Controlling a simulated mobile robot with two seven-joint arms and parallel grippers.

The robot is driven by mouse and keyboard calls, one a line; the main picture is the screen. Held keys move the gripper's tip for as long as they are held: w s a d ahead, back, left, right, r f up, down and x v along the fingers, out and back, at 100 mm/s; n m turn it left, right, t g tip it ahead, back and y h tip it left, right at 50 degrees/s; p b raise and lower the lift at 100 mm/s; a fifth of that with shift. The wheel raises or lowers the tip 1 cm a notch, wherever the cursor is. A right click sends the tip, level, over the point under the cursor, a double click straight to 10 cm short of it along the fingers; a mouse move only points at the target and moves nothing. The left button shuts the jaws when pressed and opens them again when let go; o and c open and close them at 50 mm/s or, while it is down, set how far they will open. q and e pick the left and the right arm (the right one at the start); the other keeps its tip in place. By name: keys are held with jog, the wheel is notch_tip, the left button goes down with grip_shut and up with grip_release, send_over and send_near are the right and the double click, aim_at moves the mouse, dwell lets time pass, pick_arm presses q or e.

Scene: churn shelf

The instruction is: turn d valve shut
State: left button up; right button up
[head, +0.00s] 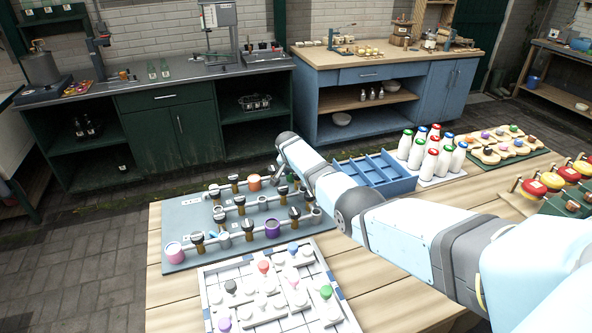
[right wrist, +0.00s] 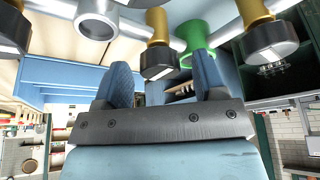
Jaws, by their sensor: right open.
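The valve board (head: 182,213) lies on the wooden table, with grey pipe rows carrying several brass valves with black knobs. I cannot read which valve is d. My right gripper (head: 281,171) is at the board's far right end, pointing down; its jaws are small and partly hidden there. In the right wrist view the gripper (right wrist: 161,78) is open. A black knob (right wrist: 158,60) on a brass stem shows between its two fingertips; I cannot tell whether they touch it. A green flange (right wrist: 193,35) is close by the right finger. My left gripper is not in view.
Another black-knobbed valve (right wrist: 270,42) stands near on the right in the wrist view. A white tray (head: 210,285) with coloured pegs is in front of the board. A blue divided crate (head: 397,187) and white bottles (head: 416,155) stand to the right, beyond my arm.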

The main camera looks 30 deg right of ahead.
jog(key=p+v, duration=0.1)
jog(key=v, duration=1.2)
jog(key=shift+s+r, duration=0.2)
jog(key=shift+r, duration=0.1)
jog(key=shift+a, duration=0.15)
